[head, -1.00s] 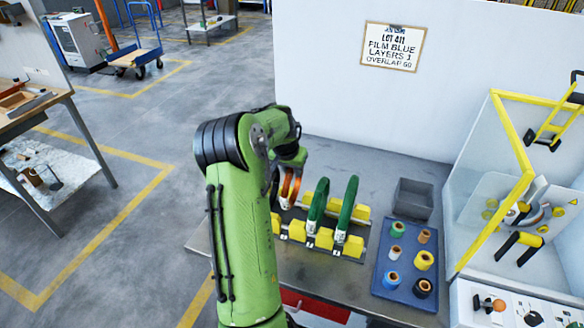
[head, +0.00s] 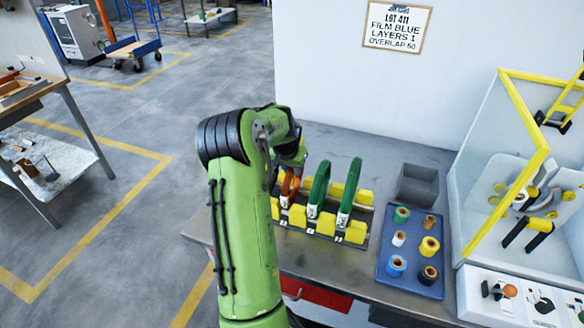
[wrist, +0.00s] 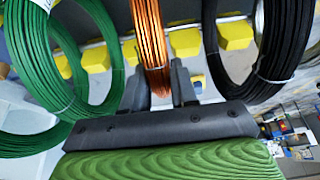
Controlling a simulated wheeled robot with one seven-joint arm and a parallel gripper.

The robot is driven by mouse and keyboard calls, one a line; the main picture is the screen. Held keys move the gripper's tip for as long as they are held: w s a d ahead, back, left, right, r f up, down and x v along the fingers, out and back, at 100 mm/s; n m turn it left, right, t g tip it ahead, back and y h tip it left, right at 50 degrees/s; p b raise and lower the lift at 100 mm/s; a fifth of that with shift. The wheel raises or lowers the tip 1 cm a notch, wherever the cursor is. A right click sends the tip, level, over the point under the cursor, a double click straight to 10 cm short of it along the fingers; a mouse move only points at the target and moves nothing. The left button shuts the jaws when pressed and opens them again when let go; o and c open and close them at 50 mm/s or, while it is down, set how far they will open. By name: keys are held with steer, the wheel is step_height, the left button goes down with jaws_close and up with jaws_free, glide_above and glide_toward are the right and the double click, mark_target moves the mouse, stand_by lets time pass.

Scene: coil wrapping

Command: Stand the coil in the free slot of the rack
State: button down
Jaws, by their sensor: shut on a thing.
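The copper-coloured coil (head: 289,187) is upright at the left part of the rack, its lower edge down by the yellow blocks. In the wrist view the coil (wrist: 150,45) stands between the two dark fingers of my gripper (wrist: 157,90), which is shut on it. It lines up with a gap between yellow blocks; whether it touches the slot bottom cannot be told. The rack (head: 325,238) has yellow blocks in two rows. Two green coils (head: 319,190) stand in it to the right. A black coil (wrist: 262,50) shows in the wrist view. My arm hides the rack's left end in the head view.
A blue tray (head: 411,283) with several small film rolls lies right of the rack. A grey bin (head: 418,184) is behind it. A white-walled machine with a yellow frame (head: 505,170) stands at the right. A white wall is behind the table.

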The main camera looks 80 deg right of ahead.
steer(key=shift+f+b, duration=0.45)
steer(key=shift+f, duration=0.1)
steer(key=c, duration=0.8)
jaws_free()
steer(key=p+v, duration=0.2)
steer(key=v, duration=1.3)
steer(key=shift+a+r, duration=0.25)
steer(key=shift+r, duration=0.1)
